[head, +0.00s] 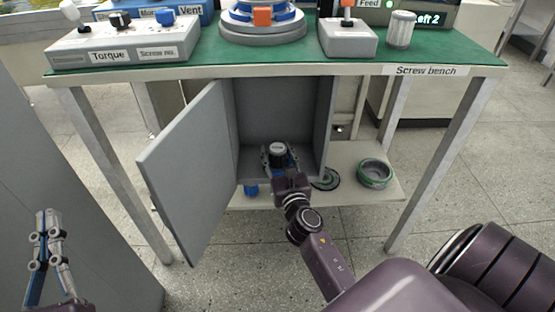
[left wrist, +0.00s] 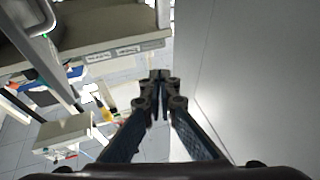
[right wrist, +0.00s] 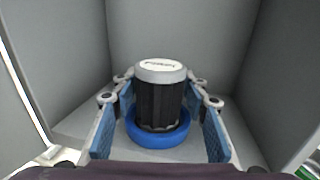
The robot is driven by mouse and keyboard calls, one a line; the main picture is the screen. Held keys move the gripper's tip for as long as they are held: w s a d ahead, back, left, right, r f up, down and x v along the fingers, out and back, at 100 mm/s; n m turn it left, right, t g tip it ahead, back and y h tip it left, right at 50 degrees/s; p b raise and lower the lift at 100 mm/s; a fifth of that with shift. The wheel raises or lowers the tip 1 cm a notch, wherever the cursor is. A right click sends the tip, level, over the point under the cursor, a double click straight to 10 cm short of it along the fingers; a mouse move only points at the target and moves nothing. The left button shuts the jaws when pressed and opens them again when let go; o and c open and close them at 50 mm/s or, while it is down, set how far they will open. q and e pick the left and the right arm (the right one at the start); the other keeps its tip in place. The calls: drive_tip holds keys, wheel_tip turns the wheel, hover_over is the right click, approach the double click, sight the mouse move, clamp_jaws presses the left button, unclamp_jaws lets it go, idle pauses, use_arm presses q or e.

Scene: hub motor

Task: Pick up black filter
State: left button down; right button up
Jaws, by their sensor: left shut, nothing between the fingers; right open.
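The black filter (right wrist: 158,105) stands upright inside the grey cabinet, a black ribbed cylinder with a pale grey top and a blue ring (right wrist: 158,135) around its base. It also shows in the head view (head: 277,151). My right gripper (right wrist: 160,98) is open, with one finger on each side of the filter; gaps show between the fingers and the filter's body. In the head view my right gripper (head: 279,158) reaches into the cabinet from the front. My left gripper (head: 47,218) is shut and empty at the far left, away from the cabinet; its fingertips meet in the left wrist view (left wrist: 160,80).
The grey cabinet door (head: 190,175) stands open on the left. Cabinet walls (head: 282,105) enclose my right gripper. A blue part (head: 251,190) and a dark green-edged ring (head: 374,173) lie on the low shelf (head: 350,155). The green bench top (head: 330,62) is overhead.

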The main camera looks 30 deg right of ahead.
drive_tip(key=x, duration=0.4)
drive_tip(key=shift+w, duration=0.15)
use_arm(q)
drive_tip(key=r, duration=0.1)
drive_tip(key=s+r+t, duration=0.1)
drive_tip(key=r, duration=0.1)
drive_tip(key=shift+s+t+h, duration=0.2)
drive_tip(key=shift+t+h, duration=0.1)
drive_tip(key=shift+h, duration=0.1)
use_arm(e)
drive_tip(key=shift+c, duration=0.3)
clamp_jaws()
